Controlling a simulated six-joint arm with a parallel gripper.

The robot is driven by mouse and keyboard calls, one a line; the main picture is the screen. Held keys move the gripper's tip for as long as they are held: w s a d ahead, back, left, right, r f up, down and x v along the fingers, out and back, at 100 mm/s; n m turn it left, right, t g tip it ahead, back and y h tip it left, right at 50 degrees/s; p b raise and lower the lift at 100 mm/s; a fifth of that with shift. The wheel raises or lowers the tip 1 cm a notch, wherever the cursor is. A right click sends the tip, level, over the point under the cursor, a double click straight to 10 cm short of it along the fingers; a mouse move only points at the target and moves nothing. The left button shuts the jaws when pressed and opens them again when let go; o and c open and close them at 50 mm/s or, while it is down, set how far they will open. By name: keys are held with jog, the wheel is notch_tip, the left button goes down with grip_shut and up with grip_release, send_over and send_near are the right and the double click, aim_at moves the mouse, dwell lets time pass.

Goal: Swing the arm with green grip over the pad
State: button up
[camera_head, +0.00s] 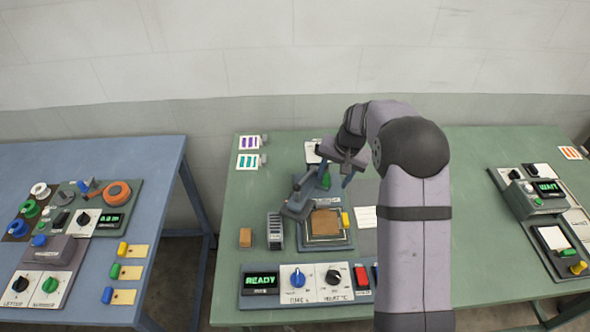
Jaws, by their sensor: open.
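The press (345,240) stands on the green table with a brown square pad (325,222) on its bed. Its grey swing arm (298,206) lies to the left of the pad, with the pad's top largely uncovered. A small green grip (326,181) shows behind the pad. My gripper (335,177) points down over the back of the press, its fingers open on either side of the green grip as seen here. I cannot tell whether they touch it. My gripper hides part of the swing arm and the back of the press.
A control panel reading READY (261,281) runs along the front. A white paper (366,217) lies right. A WAIT unit (540,200) stands at far right.

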jog(key=shift+d, duration=0.1)
jog(key=shift+w+d, duration=0.2)
jog(key=shift+d, duration=0.35)
jog(key=shift+w+d, duration=0.3)
jog(key=shift+d, duration=0.25)
dwell(0.4)
jog(key=shift+w+d+p, duration=0.3)
jog(key=shift+d+p, duration=0.1)
jog(key=shift+a, duration=0.3)
